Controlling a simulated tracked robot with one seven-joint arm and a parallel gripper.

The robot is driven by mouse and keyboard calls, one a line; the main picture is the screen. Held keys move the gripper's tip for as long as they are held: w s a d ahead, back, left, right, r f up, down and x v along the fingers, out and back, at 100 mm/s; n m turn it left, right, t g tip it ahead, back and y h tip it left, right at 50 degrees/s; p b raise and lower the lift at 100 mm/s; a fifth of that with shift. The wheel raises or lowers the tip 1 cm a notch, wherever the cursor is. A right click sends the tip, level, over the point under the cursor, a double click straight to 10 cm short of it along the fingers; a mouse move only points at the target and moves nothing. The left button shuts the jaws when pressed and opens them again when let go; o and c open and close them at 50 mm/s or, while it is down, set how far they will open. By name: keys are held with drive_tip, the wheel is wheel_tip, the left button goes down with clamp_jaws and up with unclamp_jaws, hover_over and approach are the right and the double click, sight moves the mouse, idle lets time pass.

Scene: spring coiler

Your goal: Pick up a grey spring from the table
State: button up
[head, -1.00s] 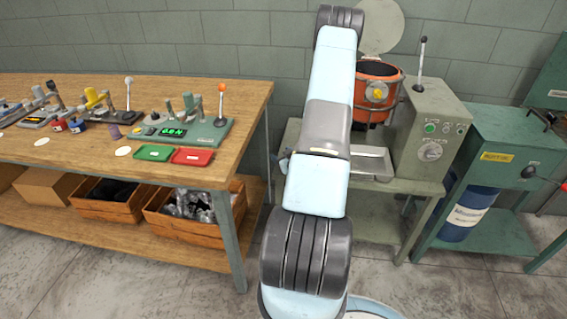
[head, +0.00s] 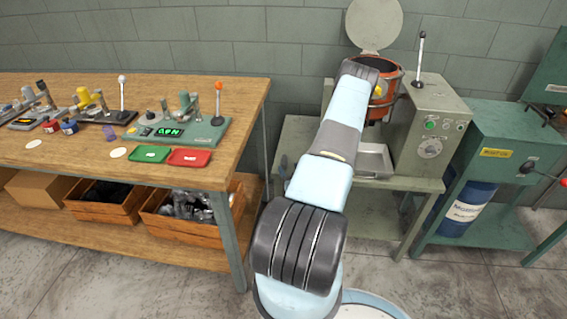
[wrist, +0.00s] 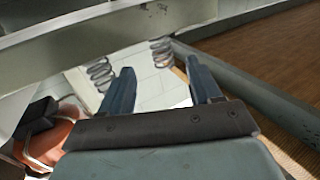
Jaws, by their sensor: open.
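My gripper (wrist: 163,88) is open in the wrist view, with its two dark fingers apart and nothing between them. Two grey coil springs show beyond the fingertips: one (wrist: 100,73) just left of the left finger, the other (wrist: 162,51) farther off, above the gap between the fingers. Both are in front of a pale surface; I cannot tell what they rest on. In the head view my arm hides the gripper, and I make out no spring there. The wooden table (head: 60,160) stands at the left.
An orange pot (head: 385,85) and a grey-green machine (head: 428,125) stand at the back right, with a metal tray (head: 376,160) beside them. Green (head: 150,153) and red (head: 189,157) trays lie at the table's front. A grey beam (wrist: 90,30) crosses the wrist view's upper left.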

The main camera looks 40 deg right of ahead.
sight(283, 156)
drive_tip(key=x, duration=0.3)
drive_tip(key=shift+w+d, duration=0.15)
drive_tip(key=shift+w, duration=0.2)
drive_tip(key=shift+r+x, duration=0.2)
drive_tip(key=shift+x, duration=2.45)
drive_tip(key=shift+a, duration=0.2)
drive_tip(key=c, duration=1)
drive_tip(key=shift+c, duration=0.2)
